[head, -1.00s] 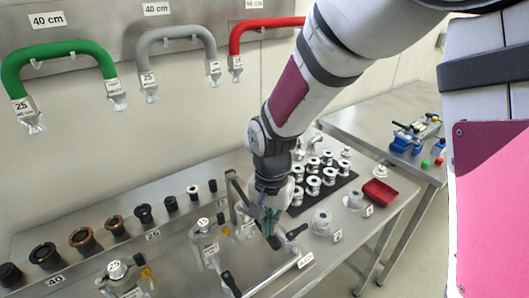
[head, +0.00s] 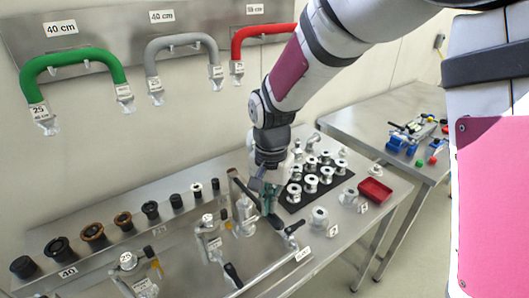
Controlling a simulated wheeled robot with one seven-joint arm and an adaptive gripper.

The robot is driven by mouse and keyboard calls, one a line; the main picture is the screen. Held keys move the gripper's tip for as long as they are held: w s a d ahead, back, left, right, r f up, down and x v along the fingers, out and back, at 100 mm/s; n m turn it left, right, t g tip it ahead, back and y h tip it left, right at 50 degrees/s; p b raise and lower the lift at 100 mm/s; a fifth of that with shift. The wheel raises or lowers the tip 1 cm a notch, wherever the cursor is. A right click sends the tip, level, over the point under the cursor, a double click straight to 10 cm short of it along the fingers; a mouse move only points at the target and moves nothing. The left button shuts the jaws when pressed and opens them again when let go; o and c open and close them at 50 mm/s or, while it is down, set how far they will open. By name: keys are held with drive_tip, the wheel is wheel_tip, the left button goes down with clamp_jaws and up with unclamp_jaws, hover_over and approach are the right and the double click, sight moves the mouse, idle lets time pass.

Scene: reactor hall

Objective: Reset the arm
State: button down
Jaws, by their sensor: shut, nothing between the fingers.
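My gripper (head: 272,206) hangs at the end of my arm over the right part of the steel bench, pointing down. Its fingers are together and I see nothing held. It is just left of the black mat (head: 293,208) with several metal flanged pieces, and above a black-handled tool (head: 292,228). From this angle I cannot tell if the fingertips touch anything below. The wrist hides part of the bench behind it.
Metal valve fittings (head: 208,240) stand in the bench's middle. Black and brown rings (head: 93,233) line its back ledge. A red tray (head: 375,190) sits right. Green (head: 72,62), grey (head: 185,48) and red (head: 262,38) hoses hang on the wall. A second table (head: 385,110) stands at right.

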drive_tip(key=s+d+r+n+t+b, duration=0.2)
drive_tip(key=s+d+r+n+t, duration=0.3)
drive_tip(key=s+d+r, duration=1.1)
drive_tip(key=shift+t, duration=0.3)
drive_tip(key=shift+w, duration=0.1)
idle(0.3)
